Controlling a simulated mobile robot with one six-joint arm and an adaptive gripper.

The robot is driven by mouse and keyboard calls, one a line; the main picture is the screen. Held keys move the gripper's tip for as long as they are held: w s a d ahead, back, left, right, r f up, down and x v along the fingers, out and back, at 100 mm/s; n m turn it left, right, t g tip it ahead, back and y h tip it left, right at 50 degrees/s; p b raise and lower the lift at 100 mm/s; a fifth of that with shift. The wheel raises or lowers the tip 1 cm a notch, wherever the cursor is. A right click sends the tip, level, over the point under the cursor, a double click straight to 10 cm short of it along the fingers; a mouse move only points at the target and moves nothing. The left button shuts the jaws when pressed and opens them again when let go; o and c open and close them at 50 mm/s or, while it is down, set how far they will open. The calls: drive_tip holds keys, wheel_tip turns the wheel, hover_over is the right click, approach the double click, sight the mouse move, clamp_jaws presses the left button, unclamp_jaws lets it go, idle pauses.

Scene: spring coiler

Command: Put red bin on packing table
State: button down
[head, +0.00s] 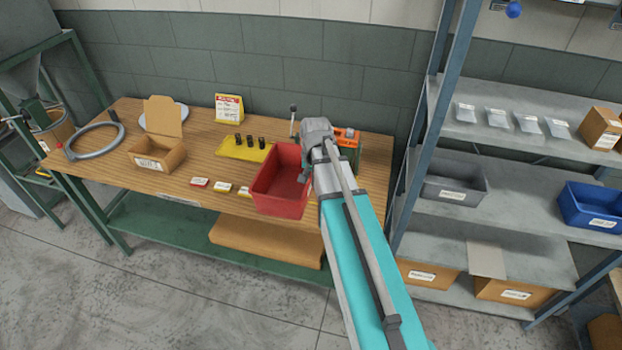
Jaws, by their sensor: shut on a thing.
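The red bin (279,203) is an open-topped box at the right part of the wooden packing table (213,170), near its front edge. My gripper (308,172) is shut on the red bin at its right side. My arm hides the bin's right edge and the fingertips. The bin looks upright. I cannot tell whether its bottom touches the table or hangs just above it.
On the table stand an open cardboard box (157,158), a yellow tray (243,148) with small dark parts, small labelled boxes (221,187) and a sign (229,107). A metal shelf rack (500,190) with grey and blue bins stands right of my arm.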

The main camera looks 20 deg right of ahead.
drive_tip(key=shift+f, duration=0.1)
wheel_tip(320, 180, down, 2)
drive_tip(key=b, duration=0.2)
drive_tip(key=shift+f+b, duration=0.25)
drive_tip(key=shift+b, duration=0.1)
idle(0.5)
